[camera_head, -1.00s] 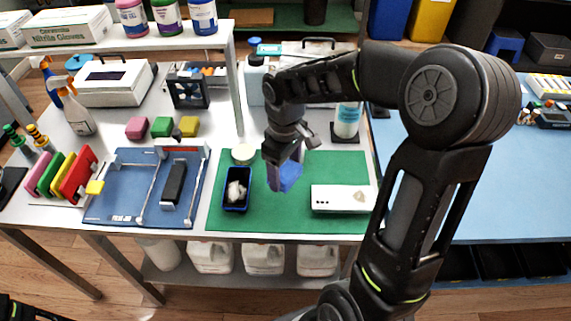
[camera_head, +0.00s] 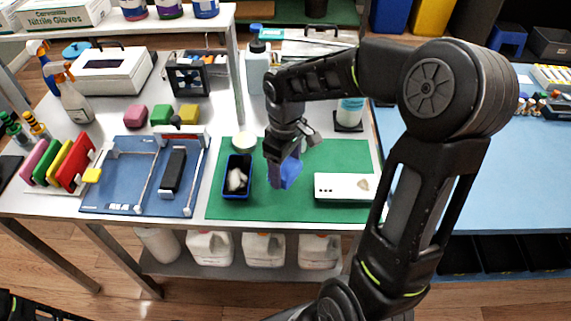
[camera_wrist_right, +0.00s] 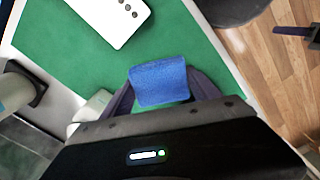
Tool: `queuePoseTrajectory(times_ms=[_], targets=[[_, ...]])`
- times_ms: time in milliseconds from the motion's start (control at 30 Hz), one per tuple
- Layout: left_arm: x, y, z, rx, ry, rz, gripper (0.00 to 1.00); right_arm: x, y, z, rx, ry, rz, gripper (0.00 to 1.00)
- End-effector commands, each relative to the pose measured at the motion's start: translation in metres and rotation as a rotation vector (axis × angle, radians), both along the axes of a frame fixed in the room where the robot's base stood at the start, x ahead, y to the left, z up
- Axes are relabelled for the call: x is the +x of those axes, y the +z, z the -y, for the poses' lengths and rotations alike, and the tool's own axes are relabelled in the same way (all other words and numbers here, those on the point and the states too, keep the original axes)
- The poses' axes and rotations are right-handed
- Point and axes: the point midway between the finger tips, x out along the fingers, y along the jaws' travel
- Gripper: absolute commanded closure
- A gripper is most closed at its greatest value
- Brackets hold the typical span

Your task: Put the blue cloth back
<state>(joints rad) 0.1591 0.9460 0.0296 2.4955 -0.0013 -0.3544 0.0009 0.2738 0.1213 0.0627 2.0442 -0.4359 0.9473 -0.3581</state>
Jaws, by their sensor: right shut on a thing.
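The blue cloth (camera_head: 291,170) is pinched in my right gripper (camera_head: 283,163), which is shut on it above the green mat (camera_head: 270,207). In the right wrist view the blue cloth (camera_wrist_right: 160,82) shows as a folded pad between the fingertips (camera_wrist_right: 162,92). The cloth appears to hang over the mat between a dark blue bin (camera_head: 236,188) and a white phone (camera_head: 342,186). My left gripper is not clearly visible; only a dark part of my body shows at the bottom left corner.
On the left are a blue tray (camera_head: 113,182) with a dark block (camera_head: 174,170), a rack of coloured pads (camera_head: 73,168) and spray bottles (camera_head: 70,97). Pink, green and yellow sponges (camera_head: 161,115) sit behind the tray.

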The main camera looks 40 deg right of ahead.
Motion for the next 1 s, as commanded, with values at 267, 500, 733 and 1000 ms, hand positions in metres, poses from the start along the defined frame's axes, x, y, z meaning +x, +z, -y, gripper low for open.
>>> queuePoseTrajectory(times_ms=[267,500,733,1000], targets=[[0.000,-0.030,0.000,0.000,0.001,0.002,1.00,0.000,-0.037,0.000,0.000,-0.001,0.000,0.62],[0.001,-0.037,0.000,0.000,0.001,0.003,1.00,0.000,-0.048,0.000,0.000,-0.001,0.000,0.62],[0.001,-0.037,0.000,0.000,0.001,0.003,1.00,0.000,-0.048,0.000,0.000,-0.001,0.001,0.62],[0.001,-0.037,0.000,0.000,0.001,0.003,1.00,0.000,-0.048,0.000,0.000,-0.001,0.000,0.16]])
